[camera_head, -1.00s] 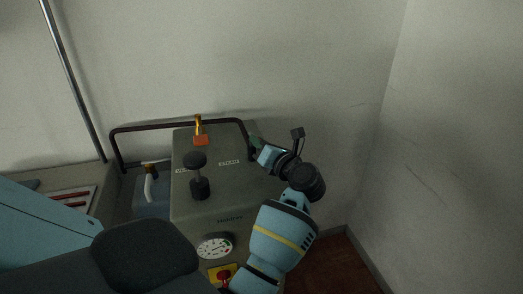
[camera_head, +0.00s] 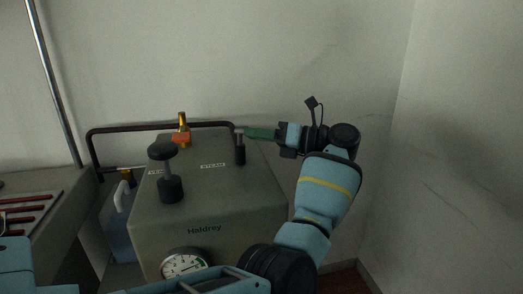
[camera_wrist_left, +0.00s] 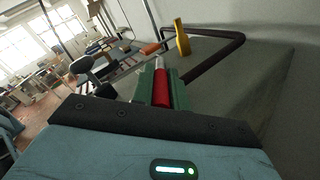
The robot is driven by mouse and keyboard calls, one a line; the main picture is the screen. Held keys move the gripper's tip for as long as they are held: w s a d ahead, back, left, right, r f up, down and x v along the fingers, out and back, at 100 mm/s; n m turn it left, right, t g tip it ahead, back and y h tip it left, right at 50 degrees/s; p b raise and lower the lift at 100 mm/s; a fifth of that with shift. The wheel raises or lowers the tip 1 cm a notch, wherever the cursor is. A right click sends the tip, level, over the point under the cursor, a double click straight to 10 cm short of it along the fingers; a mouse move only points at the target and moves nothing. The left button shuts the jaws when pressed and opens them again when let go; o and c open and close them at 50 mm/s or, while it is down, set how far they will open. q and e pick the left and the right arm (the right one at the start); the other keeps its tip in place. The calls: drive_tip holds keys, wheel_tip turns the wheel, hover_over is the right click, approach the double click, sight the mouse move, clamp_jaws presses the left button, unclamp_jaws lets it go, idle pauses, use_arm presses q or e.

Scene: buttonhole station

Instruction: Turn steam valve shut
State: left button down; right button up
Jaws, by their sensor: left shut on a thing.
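The steam valve (camera_head: 240,152) is a dark upright stem with a pale metal top at the back right of the grey boiler box, beside the "STEAM" label. Its red lever grip (camera_wrist_left: 161,89) shows in the left wrist view, with a metal shaft beyond it. My left gripper (camera_head: 262,133) reaches in from the right, its green fingers pointing left at the valve. In the wrist view the green fingers (camera_wrist_left: 162,86) are shut on the red grip, one on each side. In the head view the fingers hide the grip. My right gripper is not in view.
A dark rail (camera_head: 150,128) runs behind. A gauge (camera_head: 184,264) is on the front. Walls stand close behind and to the right.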

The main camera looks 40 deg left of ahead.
use_arm(q)
drive_tip(key=shift+w+a+f+n+g+h+b, duration=0.1)
drive_tip(key=shift+w+a+n+g+h+b, duration=0.1)
drive_tip(key=shift+n+g+h+b, duration=0.4)
drive_tip(key=shift+g+b, duration=0.4)
drive_tip(key=shift+b, duration=0.3)
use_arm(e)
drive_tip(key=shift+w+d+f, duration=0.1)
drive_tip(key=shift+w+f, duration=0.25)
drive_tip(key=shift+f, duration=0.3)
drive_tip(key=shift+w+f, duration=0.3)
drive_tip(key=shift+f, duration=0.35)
use_arm(q)
drive_tip(key=c, duration=1.4)
unclamp_jaws()
